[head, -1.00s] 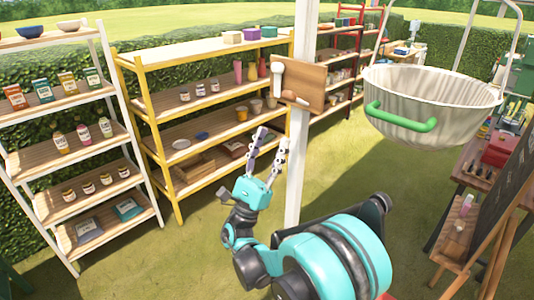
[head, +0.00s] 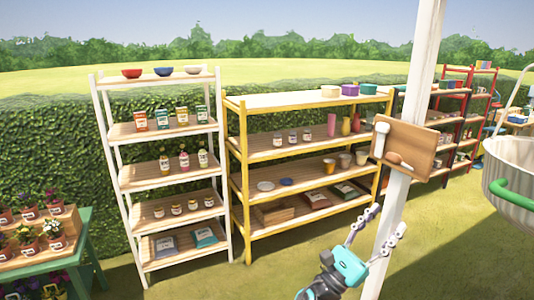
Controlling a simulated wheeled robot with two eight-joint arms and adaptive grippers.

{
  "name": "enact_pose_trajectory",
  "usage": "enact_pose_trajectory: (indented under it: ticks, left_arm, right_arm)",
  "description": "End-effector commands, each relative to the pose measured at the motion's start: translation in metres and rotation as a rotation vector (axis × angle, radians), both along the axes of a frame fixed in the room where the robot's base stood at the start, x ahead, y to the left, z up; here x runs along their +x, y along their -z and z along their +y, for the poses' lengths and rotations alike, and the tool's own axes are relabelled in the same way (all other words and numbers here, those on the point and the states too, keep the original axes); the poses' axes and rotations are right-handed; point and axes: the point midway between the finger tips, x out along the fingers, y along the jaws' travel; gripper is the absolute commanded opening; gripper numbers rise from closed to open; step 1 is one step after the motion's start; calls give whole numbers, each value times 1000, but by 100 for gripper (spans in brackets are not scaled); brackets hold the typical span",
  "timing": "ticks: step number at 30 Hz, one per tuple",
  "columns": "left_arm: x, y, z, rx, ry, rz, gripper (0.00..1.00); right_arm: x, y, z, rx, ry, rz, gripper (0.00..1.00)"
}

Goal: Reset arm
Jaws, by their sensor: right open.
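My right gripper (head: 376,230) shows low and right of the middle in the head view. It is teal with two pale, jointed fingers spread apart, and nothing is between them. The rest of my right arm is mostly below the frame. My left gripper is not in view.
A white shelf (head: 164,227) and a yellow shelf (head: 238,192) hold bowls, jars and pots. A wooden board (head: 412,146) is on the post. Grass lies in front.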

Motion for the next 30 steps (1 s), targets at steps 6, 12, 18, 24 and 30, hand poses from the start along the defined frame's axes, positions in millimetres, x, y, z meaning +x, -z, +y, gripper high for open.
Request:
enact_pose_trajectory:
  ticks: [6,12,18,24,30]
  left_arm:
    - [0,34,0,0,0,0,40]
    - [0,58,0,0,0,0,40]
    - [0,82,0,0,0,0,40]
    - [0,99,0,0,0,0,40]
    - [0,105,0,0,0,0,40]
  right_arm:
    - [-26,101,-79,671,-208,-135,50]
    - [-63,217,-76,1315,-299,-414,50]
    - [-105,316,-10,1924,-243,-827,50]
    - [-136,362,70,2360,-52,-1250,50]
    - [-146,369,107,2529,93,-1462,50]
